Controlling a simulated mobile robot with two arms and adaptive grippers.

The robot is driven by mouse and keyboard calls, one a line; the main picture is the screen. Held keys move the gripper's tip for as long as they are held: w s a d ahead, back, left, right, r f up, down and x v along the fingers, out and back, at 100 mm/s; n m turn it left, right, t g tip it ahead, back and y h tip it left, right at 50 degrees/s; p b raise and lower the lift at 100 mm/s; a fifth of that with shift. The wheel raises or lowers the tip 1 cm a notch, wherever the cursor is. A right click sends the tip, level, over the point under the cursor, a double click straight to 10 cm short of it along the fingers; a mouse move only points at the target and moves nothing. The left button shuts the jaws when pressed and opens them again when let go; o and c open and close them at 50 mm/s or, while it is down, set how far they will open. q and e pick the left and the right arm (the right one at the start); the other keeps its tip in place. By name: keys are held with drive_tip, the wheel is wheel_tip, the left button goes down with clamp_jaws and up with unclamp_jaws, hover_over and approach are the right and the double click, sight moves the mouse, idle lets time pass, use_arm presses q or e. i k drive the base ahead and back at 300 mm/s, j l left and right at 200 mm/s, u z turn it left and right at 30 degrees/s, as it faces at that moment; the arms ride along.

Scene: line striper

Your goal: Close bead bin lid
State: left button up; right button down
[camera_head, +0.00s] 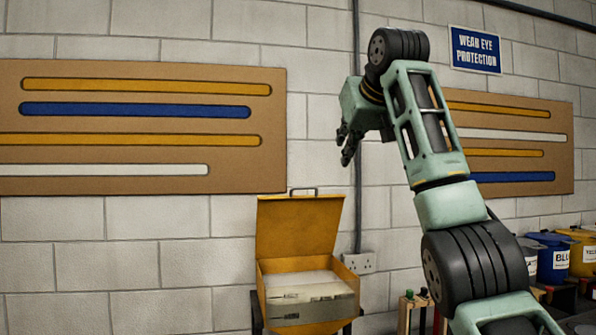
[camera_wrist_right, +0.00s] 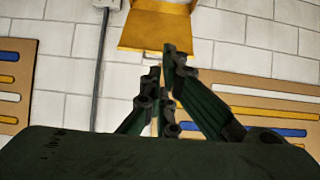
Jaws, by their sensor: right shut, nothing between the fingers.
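The yellow bead bin (camera_head: 309,300) stands low against the wall in the head view, with pale contents inside. Its lid (camera_head: 298,228) is open and stands upright at the back, with a dark handle (camera_head: 303,190) on its top edge. My right gripper (camera_head: 346,150) is above and to the right of the lid, apart from it in the picture. In the right wrist view the yellow lid (camera_wrist_right: 158,28) shows at the top, beyond the fingers of my right gripper (camera_wrist_right: 168,62). The fingers are shut and empty. My left gripper is not in view.
Striped brown boards (camera_head: 140,172) hang on the white block wall. A conduit and an outlet (camera_head: 360,263) are right of the bin. Blue (camera_head: 551,258) and yellow (camera_head: 583,250) buckets stand at the right.

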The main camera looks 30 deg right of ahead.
sight(291, 225)
drive_tip(key=i+l, duration=0.15)
drive_tip(key=i, duration=0.25)
drive_tip(key=i+l, duration=0.1)
drive_tip(key=i, duration=0.25)
drive_tip(key=i+l, duration=0.15)
drive_tip(key=i, duration=0.25)
